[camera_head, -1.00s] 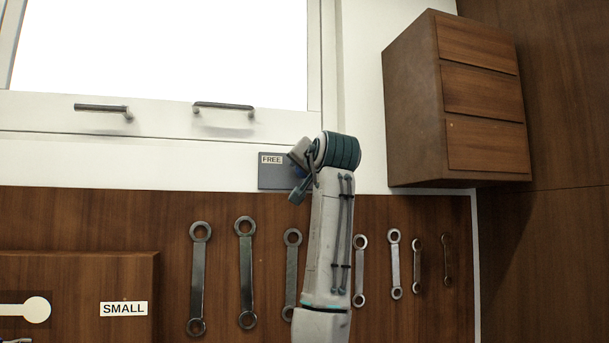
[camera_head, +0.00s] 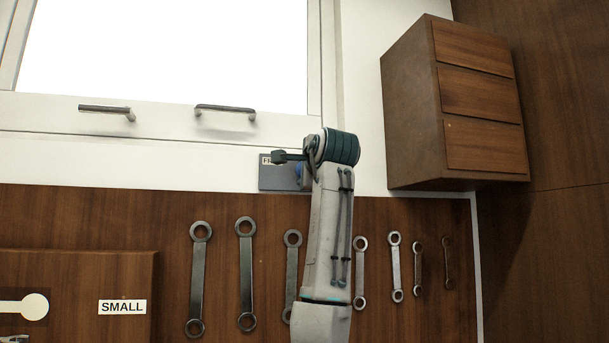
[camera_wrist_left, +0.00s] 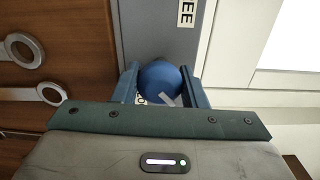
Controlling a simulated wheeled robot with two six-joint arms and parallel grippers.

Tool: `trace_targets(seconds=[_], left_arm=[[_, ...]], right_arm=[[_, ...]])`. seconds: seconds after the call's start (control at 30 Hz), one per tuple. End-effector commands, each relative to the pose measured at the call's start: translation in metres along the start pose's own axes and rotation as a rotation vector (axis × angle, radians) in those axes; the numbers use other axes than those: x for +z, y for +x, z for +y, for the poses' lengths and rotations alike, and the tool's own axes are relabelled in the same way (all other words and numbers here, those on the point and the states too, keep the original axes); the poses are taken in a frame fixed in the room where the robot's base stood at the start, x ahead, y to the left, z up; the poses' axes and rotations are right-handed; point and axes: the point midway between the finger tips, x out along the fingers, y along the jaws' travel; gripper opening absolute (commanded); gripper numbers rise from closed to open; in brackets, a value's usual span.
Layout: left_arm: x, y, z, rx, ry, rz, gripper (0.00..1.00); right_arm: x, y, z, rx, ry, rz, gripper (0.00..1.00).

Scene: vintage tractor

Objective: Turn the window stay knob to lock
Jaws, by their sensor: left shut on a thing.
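The blue round knob (camera_wrist_left: 158,76) sits on a grey plate (camera_wrist_left: 158,37) in the left wrist view. A pale mark shows on its near side. My left gripper (camera_wrist_left: 159,72) is shut on the knob, one finger on each side. A white label ending in "EE" (camera_wrist_left: 187,13) is at the plate's far end; another label beside the left finger is mostly hidden. In the head view the plate (camera_head: 272,178) is on the white sill below the window, and my left wrist covers its right part and much of the FREE label. Only a sliver of blue knob (camera_head: 299,174) shows there.
The window frame has two bar handles (camera_head: 225,108) above the plate. Several wrenches (camera_head: 246,270) hang on the brown board below. A wooden drawer cabinet (camera_head: 455,105) is at the right. A panel labelled SMALL (camera_head: 123,307) is at lower left.

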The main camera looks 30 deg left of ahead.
Motion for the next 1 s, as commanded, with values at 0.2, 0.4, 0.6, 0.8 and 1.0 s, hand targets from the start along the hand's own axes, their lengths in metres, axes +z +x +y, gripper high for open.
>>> trace_targets(seconds=[0.2,0.4,0.6,0.8,1.0], left_arm=[[-0.0004,-0.0001,0.0015,0.001,0.126,0.0,0.16],[-0.0005,0.0,0.0013,0.002,0.194,0.0,0.16],[-0.0007,0.0002,0.0013,0.003,0.219,0.0,0.16],[-0.0008,0.0002,0.0014,0.003,0.223,0.0,0.16],[-0.0009,0.0003,0.0016,0.004,0.223,0.0,0.45]], right_arm=[[0.0005,0.0059,-0.0018,-0.001,0.001,0.0,0.38],[0.0007,0.0078,-0.0038,-0.003,0.001,0.0,0.38],[0.0007,0.0084,-0.0042,-0.004,0.002,0.0,0.38],[0.0007,0.0083,-0.0041,-0.004,0.002,0.0,0.38],[0.0007,0.0084,-0.0039,-0.003,0.001,0.0,0.38]])
